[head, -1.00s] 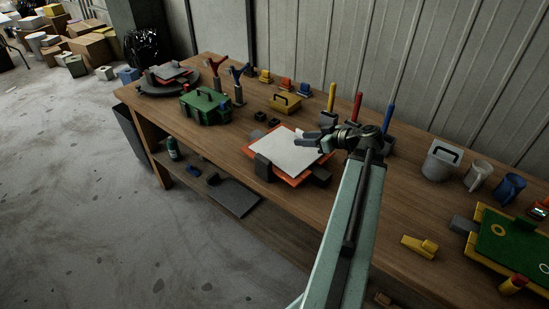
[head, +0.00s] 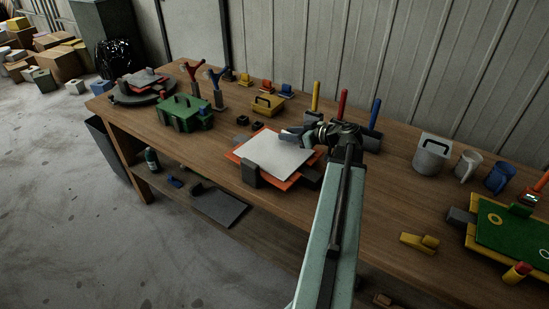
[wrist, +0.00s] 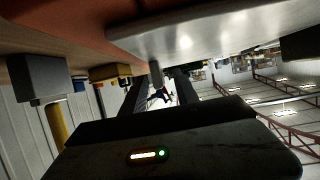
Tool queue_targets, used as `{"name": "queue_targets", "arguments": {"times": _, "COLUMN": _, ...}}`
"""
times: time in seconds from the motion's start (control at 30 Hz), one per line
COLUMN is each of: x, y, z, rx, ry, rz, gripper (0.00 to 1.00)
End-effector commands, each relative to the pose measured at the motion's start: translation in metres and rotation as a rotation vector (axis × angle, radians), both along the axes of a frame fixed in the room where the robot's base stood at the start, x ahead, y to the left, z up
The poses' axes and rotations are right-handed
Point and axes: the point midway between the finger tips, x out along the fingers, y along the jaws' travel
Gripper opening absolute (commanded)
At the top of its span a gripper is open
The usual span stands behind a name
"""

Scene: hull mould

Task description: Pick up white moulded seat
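The white moulded seat (head: 273,158) shows as a flat white panel lying on an orange-red base (head: 238,159) on the workbench. Its pale surface also fills the upper right of the wrist view (wrist: 215,32), with the orange-red base (wrist: 60,20) beside it. My gripper (head: 284,134) is over the back edge of the panel, low and close to it; I cannot tell whether it touches. In the wrist view its two dark fingers (wrist: 158,92) are apart with a gap between them.
Dark grey blocks (head: 250,173) stand at the base's front and right. A grey canister (head: 432,152) and mugs are right.

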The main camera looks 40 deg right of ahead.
Motion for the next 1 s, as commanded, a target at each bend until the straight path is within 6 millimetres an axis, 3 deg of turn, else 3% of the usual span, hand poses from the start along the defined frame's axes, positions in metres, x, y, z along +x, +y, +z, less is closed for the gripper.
{"name": "queue_targets", "arguments": {"times": 0.27, "x": 0.0084, "y": 0.0016, "z": -0.0036, "rx": 0.0, "ry": 0.0, "rz": 0.0, "gripper": 0.34}}
{"name": "queue_targets", "arguments": {"times": 0.4, "x": 0.0084, "y": 0.0018, "z": -0.0036, "rx": 0.0, "ry": 0.0, "rz": 0.0, "gripper": 0.0}}
{"name": "queue_targets", "arguments": {"times": 1.0, "x": 0.0088, "y": 0.0026, "z": -0.0037, "rx": 0.0, "ry": 0.001, "rz": 0.001, "gripper": 0.0}}
